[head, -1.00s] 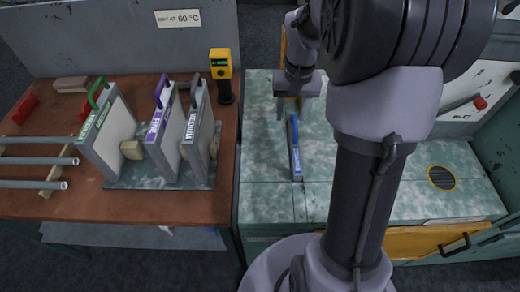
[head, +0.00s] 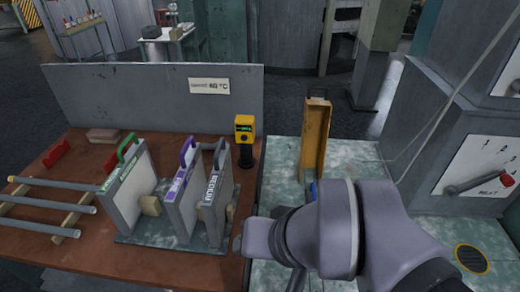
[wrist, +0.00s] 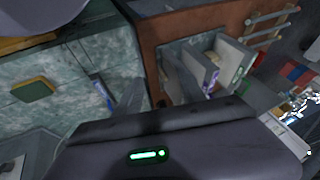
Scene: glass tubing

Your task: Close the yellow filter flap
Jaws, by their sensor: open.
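The yellow filter flap (head: 315,138) stands upright, raised, at the back of the green-grey speckled bench in the head view. It is a tall, narrow, tray-like panel. Its foot meets the bench top behind my arm. My gripper's dark body (wrist: 160,140), with a green light, fills the bottom of the wrist view. It is open and I see nothing held in it.
A blue-handled piece (wrist: 102,88) sits in the bench top. On the brown table (head: 100,255) to the left stand several handled plates (head: 180,190) and a yellow-black device (head: 245,140). A grey cabinet with a red-tipped lever (head: 480,187) rises at the right.

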